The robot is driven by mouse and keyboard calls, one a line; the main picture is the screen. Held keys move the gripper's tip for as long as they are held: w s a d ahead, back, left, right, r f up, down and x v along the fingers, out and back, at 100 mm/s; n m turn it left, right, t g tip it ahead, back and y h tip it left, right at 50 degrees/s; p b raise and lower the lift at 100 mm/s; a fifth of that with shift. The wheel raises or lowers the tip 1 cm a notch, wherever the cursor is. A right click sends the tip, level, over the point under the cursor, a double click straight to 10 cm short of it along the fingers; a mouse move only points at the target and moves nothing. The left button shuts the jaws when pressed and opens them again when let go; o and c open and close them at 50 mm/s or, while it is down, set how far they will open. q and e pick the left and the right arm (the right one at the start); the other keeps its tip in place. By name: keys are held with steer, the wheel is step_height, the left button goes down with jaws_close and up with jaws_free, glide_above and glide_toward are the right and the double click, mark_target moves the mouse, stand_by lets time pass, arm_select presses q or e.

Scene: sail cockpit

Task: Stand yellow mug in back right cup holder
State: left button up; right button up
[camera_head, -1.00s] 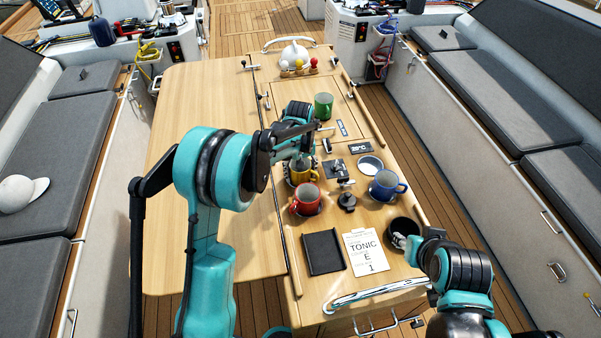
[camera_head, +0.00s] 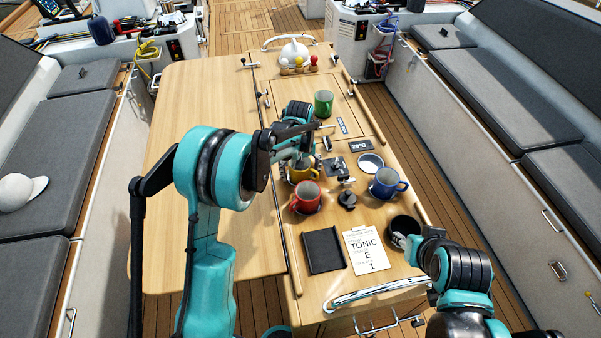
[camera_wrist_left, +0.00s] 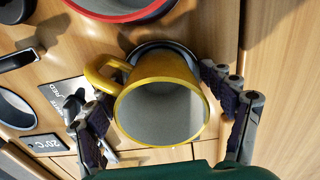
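The yellow mug (camera_head: 302,174) stands at the back left of the mug group, behind the red mug (camera_head: 307,197). In the left wrist view the yellow mug (camera_wrist_left: 162,108) shows its open mouth, handle at upper left, with a dark ring behind it. My left gripper (camera_wrist_left: 165,105) is open, one finger on each side of the mug; contact cannot be told. In the head view the left gripper (camera_head: 300,158) partly hides the mug. The back right cup holder (camera_head: 371,163) is a pale-rimmed, empty ring. My right gripper (camera_head: 405,242) is beside a dark round holder; its fingers are unclear.
The blue mug (camera_head: 387,184) sits in front of the empty holder. The green mug (camera_head: 323,103) stands farther back. A black knob (camera_head: 347,200) and small fittings lie between the mugs. A black tray (camera_head: 323,251) and a note card (camera_head: 363,251) lie in front.

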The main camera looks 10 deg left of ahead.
arm_select(q)
steer(key=shift+r+p, duration=0.35)
steer(key=shift+r, duration=0.05)
steer(key=s+a+r+t+p, duration=0.1)
steer(key=s+r, duration=0.1)
steer(key=r, duration=0.6)
steer(key=s+a+r+p, duration=0.1)
steer(key=s+r, duration=0.2)
steer(key=r, duration=0.6)
steer(key=s+a+m+t, duration=0.1)
steer(key=s+m+t, duration=0.1)
steer(key=s, duration=0.8)
steer(key=s+a+m+t, duration=0.2)
steer(key=s+t, duration=0.2)
steer(key=s, duration=0.7)
steer(key=shift+a+m, duration=0.25)
steer(key=shift+m, duration=0.05)
steer(key=shift+r, duration=0.1)
